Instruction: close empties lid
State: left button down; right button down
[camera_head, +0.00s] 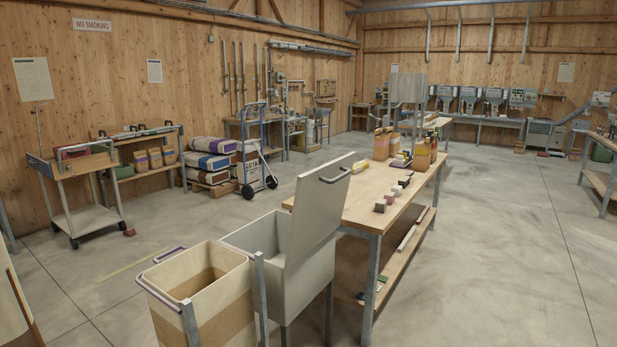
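A grey bin (308,281) stands on legs at the near end of the wooden workbench. Its flat grey lid (318,212) is open and stands up steeply, leaning slightly to the right, with a metal handle (335,174) near its top edge. The part of the bin's inside that I see is pale, and its bottom is hidden. No label shows on the bin, so I cannot tell for sure that it is the empties bin. Neither of my grippers is in view.
A tan bin (203,292) with a purple-grey rim handle stands just left of the grey bin. The workbench (362,203), holding small blocks and bottles, is close on the right. A cart (92,219) and stacked sacks (208,162) stand further left. Concrete floor (480,260) is clear on the right.

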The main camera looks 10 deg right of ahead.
aim_at(321, 192)
jog(key=i+l+u, duration=0.6)
jog(key=i+l, duration=0.2)
jog(key=i+l+u, duration=0.1)
jog(key=l, duration=0.35)
jog(key=i+l, duration=0.25)
jog(key=l+u, duration=0.05)
